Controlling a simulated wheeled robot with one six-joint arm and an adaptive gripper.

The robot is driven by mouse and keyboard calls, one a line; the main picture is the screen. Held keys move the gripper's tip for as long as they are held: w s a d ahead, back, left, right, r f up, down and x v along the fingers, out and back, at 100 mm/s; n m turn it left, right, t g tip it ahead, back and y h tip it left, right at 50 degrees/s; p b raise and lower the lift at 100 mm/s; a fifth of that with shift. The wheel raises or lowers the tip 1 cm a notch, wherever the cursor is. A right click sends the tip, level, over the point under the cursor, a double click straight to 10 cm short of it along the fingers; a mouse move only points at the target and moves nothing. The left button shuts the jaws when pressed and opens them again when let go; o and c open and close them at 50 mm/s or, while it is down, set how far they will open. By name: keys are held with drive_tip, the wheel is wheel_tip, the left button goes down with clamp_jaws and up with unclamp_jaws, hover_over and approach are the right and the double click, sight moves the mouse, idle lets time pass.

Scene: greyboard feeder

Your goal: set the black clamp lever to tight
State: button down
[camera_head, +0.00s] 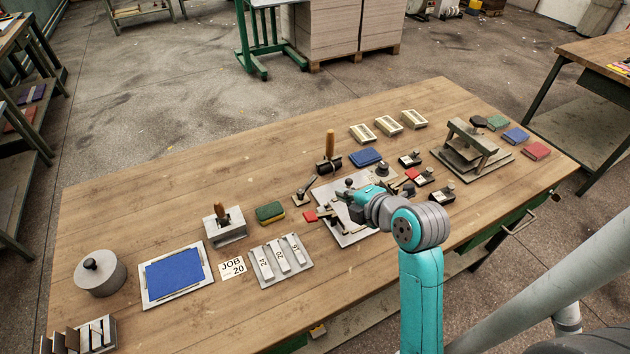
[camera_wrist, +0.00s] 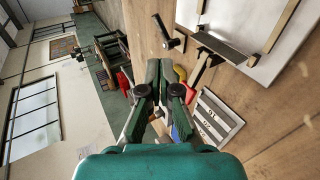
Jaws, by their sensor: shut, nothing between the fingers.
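A black lever (camera_head: 307,186) on a small light base stands on the table, just left of the grey plate (camera_head: 353,236). It looks like the clamp lever, but I cannot read its setting. In the wrist view a dark lever with a round knob (camera_wrist: 163,29) shows above my gripper, apart from it, and seems to be the same one. My gripper (camera_head: 345,194) is over the grey plate, to the right of the lever. In the wrist view my gripper (camera_wrist: 160,92) has its fingers together with nothing between them. My arm hides part of the plate.
Close by are a wooden-handled tool (camera_head: 330,150), a green and yellow sponge (camera_head: 270,212) and a red block (camera_head: 310,216). A tray of numbered bars (camera_head: 302,272) and a job card (camera_head: 232,268) lie further left. Bare table (camera_head: 180,190) lies behind them.

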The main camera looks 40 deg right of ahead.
sight(313, 181)
drive_tip(key=x, duration=1.4)
drive_tip(key=shift+d, duration=0.1)
drive_tip(key=shift+d, duration=0.1)
drive_tip(key=shift+n+y, duration=0.3)
